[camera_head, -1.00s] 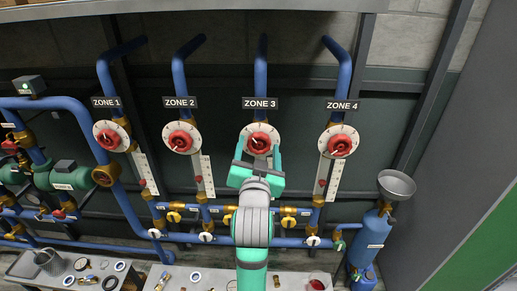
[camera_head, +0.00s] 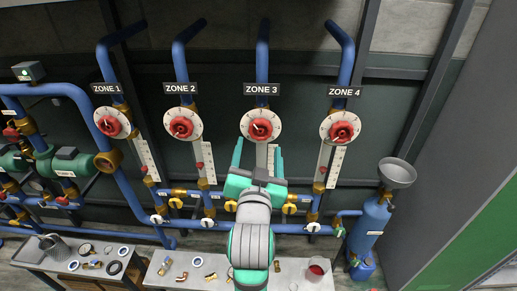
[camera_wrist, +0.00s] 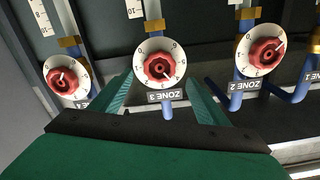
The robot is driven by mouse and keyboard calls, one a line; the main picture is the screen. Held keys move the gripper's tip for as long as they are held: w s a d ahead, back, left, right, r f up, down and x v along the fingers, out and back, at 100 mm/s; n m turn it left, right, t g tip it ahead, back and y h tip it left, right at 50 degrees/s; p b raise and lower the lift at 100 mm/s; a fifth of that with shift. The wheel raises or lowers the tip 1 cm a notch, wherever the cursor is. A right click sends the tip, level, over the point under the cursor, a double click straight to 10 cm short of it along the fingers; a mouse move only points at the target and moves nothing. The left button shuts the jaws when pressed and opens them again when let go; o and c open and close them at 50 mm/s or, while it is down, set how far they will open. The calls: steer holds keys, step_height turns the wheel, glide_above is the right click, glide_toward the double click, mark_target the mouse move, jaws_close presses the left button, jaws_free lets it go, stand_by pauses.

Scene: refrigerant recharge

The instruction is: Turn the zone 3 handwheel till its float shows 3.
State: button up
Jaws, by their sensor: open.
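The zone 3 handwheel (camera_head: 260,128) is a red knob on a white numbered dial, below the ZONE 3 label. It also shows in the wrist view (camera_wrist: 160,68), where the picture is upside down and the dial lies ahead, between my fingers. My gripper (camera_head: 258,160) is open and empty, with its teal fingers below the handwheel and apart from it. The fingers also show in the wrist view (camera_wrist: 157,92). The zone 3 float gauge (camera_head: 271,158) is a white scale strip below the dial, partly hidden behind my gripper. Its float reading cannot be made out.
Handwheels for zone 1 (camera_head: 111,122), zone 2 (camera_head: 181,125) and zone 4 (camera_head: 340,128) stand in the same row. Blue pipes and yellow valves (camera_head: 176,202) run below. A bench (camera_head: 200,283) with fittings lies in front. A blue cylinder with a funnel (camera_head: 397,173) stands at right.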

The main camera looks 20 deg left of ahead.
mark_target(260, 132)
steer(key=shift+w+a+n, duration=0.35)
steer(key=shift+w+n, duration=0.2)
steer(key=shift+w, duration=0.6)
steer(key=shift+w+a+n, duration=0.3)
steer(key=shift+w+n, duration=0.2)
steer(key=shift+w, duration=0.65)
steer(key=shift+w+a+n, duration=0.35)
steer(key=shift+w+n, duration=0.2)
steer(key=shift+w, duration=0.6)
steer(key=c, duration=1.1)
steer(key=o, duration=1.1)
steer(key=shift+s, duration=0.1)
steer(key=v, duration=0.7)
